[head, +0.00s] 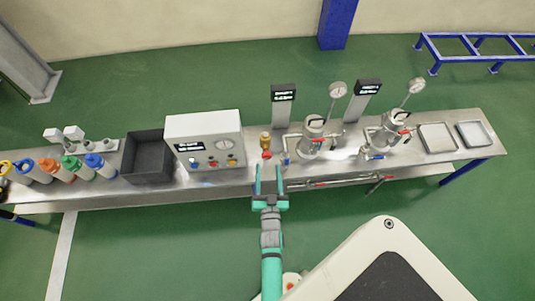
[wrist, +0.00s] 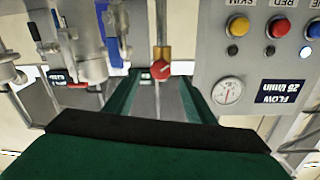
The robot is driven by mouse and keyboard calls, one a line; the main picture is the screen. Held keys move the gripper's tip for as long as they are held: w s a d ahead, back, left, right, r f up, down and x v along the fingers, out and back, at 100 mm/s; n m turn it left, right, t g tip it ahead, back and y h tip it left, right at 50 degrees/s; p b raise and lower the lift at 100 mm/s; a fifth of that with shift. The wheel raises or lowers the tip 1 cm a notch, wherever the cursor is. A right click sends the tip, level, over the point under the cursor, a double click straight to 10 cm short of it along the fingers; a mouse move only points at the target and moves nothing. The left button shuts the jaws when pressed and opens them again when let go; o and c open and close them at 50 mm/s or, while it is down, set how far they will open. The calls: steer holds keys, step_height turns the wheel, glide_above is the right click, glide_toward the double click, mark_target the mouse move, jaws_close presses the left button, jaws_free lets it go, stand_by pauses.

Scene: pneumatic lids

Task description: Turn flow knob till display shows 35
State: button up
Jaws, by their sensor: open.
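The flow knob is a small red knob (head: 266,155) on a brass-coloured valve body (head: 265,138) on the bench, right of the control box. In the wrist view, which is upside down, the red knob (wrist: 160,70) shows just beyond and between my fingertips. My gripper (head: 268,166) is open, its green fingers pointing at the knob; in the wrist view the gripper (wrist: 157,82) holds nothing. I cannot tell whether a finger touches the knob. The flow display (wrist: 281,92) shows inverted "FLOW" and a value like 26 or 28 l/min, beside a round gauge (wrist: 227,91).
The control box (head: 203,130) with coloured buttons stands left of the valve. A dark bin (head: 147,157) and several coloured-ended cylinders lie further left. Metal vessels (head: 313,137) with gauges and red-handled pipework stand close on the right. Two shallow trays (head: 437,137) sit at the right end.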

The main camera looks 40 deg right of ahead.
mark_target(267, 158)
steer(key=x, duration=0.7)
steer(key=shift+w+d+f, duration=0.1)
steer(key=shift+w+d, duration=0.05)
steer(key=shift+w, duration=0.15)
steer(key=c, duration=1)
steer(key=shift+d, duration=0.15)
steer(key=shift+n, duration=0.3)
